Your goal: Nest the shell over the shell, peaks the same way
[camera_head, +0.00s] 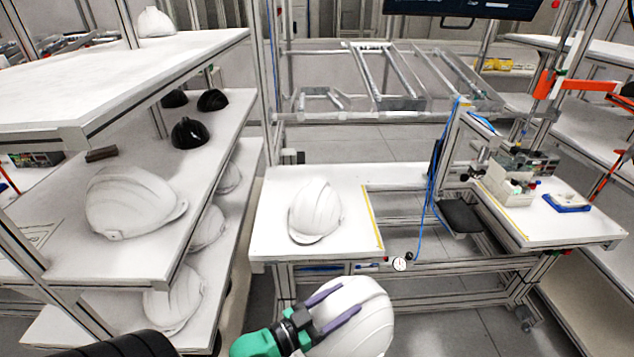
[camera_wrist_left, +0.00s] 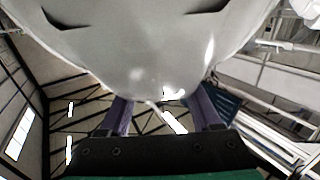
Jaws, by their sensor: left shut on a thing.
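A white helmet shell (camera_head: 316,212) rests on the white table (camera_head: 280,180), left of the yellow strip, its peak toward the front edge. My left gripper (camera_head: 335,312) is shut on a second white helmet shell (camera_head: 368,330), held in front of and below the table's front edge in the picture, apart from the first shell. In the left wrist view the held shell (camera_wrist_left: 150,50) fills the top, with the purple fingers of my left gripper (camera_wrist_left: 160,115) against it. Which way its peak points is hard to tell. My right gripper is not in view.
A shelf rack (camera_head: 240,50) on the left holds several white shells, one large (camera_head: 130,203), and black shells (camera_head: 189,133). A workstation with blue cables (camera_head: 430,190) stands right of the table. The table around the resting shell is mostly clear.

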